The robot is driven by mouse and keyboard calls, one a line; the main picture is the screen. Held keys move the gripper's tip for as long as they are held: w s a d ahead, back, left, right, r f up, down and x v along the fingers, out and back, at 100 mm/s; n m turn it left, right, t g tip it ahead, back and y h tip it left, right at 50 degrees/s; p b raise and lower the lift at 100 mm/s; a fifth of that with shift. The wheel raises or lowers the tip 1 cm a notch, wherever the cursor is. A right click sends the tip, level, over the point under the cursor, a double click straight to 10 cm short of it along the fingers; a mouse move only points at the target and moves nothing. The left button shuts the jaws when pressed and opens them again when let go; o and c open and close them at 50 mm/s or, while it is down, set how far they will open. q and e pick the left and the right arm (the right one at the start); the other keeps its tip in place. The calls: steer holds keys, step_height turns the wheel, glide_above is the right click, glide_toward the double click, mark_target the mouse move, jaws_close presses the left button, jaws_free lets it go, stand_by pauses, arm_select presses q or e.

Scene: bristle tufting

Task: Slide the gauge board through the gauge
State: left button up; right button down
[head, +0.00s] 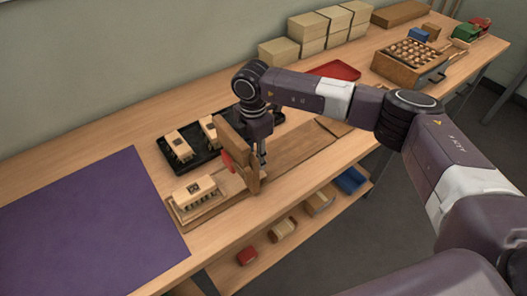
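The gauge (234,142) is an upright wooden frame with a red part on its left side, standing across a long flat wooden base (302,146). To its left, a pale block with dark marks on its side (195,190) sits on a flat wooden board (184,217), which I take for the gauge board. My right gripper (262,153) points down just right of and behind the gauge, close to it. The gauge partly hides its fingers, so whether it is open and whether it touches anything cannot be told. My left gripper is out of view.
A black tray (212,159) with pale blocks lies behind the gauge. A purple mat (90,215) covers the left of the bench. A red tray (335,70), stacked yellowish boxes (308,28) and a wooden crate (408,66) stand farther back. A lower shelf holds several small blocks.

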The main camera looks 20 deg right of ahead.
steer(key=c, duration=1.5)
jaws_free()
step_height(320, 180, up, 12)
